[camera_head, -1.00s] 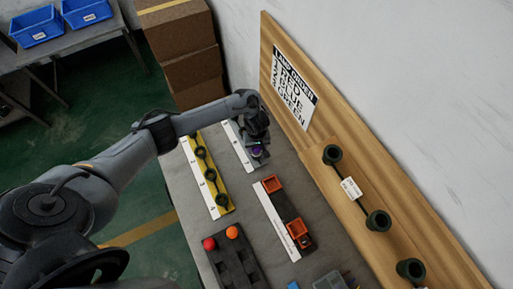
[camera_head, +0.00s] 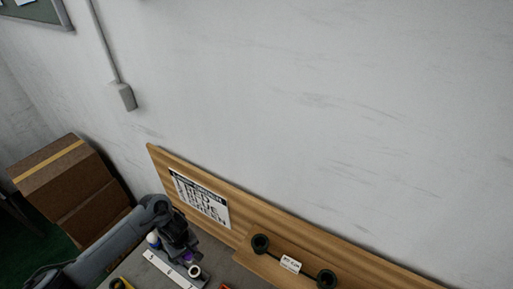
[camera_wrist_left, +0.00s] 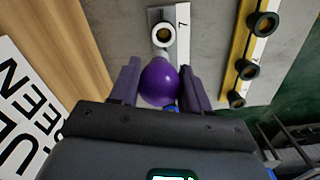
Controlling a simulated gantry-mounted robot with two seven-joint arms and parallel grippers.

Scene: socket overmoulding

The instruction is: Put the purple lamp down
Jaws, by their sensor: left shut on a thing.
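The purple lamp (camera_wrist_left: 159,83) is a round ball between the two fingers of my left gripper (camera_wrist_left: 158,88) in the left wrist view. The gripper is shut on it. In the head view, the left gripper (camera_head: 184,254) is low in the picture, and only a bit of the purple lamp (camera_head: 187,257) shows. The lamp's underside is hidden, so I cannot tell whether it touches anything below. A white ring-shaped socket (camera_wrist_left: 163,34) sits on a strip just beyond the lamp; it also shows in the head view (camera_head: 194,271). My right gripper is not in view.
A yellow strip with several dark ring sockets (camera_wrist_left: 252,69) lies to the right in the left wrist view. A wooden board (camera_head: 240,222) with a lettered sign (camera_head: 202,202) stands behind the gripper. Cardboard boxes (camera_head: 65,185) stand at left.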

